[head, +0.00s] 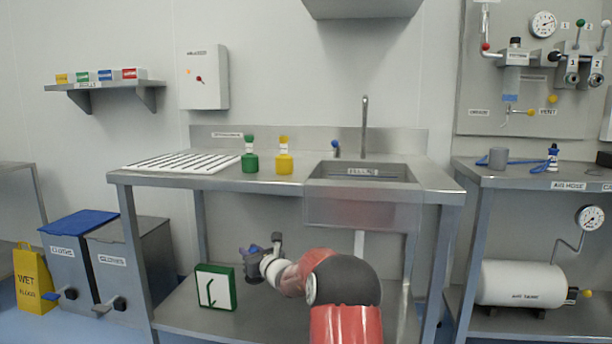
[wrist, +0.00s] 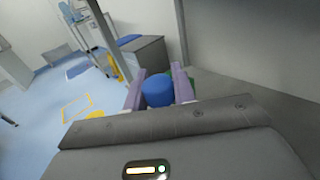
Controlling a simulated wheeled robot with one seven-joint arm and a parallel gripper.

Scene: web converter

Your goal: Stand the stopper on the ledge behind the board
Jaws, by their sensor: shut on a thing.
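My gripper (head: 262,252) is shut on a blue stopper (head: 253,249), low in front of the bench and near the lower shelf. In the wrist view the round blue stopper (wrist: 157,92) sits between the purple fingers of my gripper (wrist: 158,82). A white board with a green frame and a dark line mark (head: 214,287) stands on the lower shelf (head: 180,325), just left of my gripper. A bit of green shows behind the stopper in the wrist view. The ledge behind the board is mostly hidden, and I cannot tell its edges.
The steel bench (head: 240,184) overhead carries a white ribbed rack (head: 180,163), green and yellow bottles (head: 284,162), and a sink (head: 362,172). Bench legs flank the shelf.

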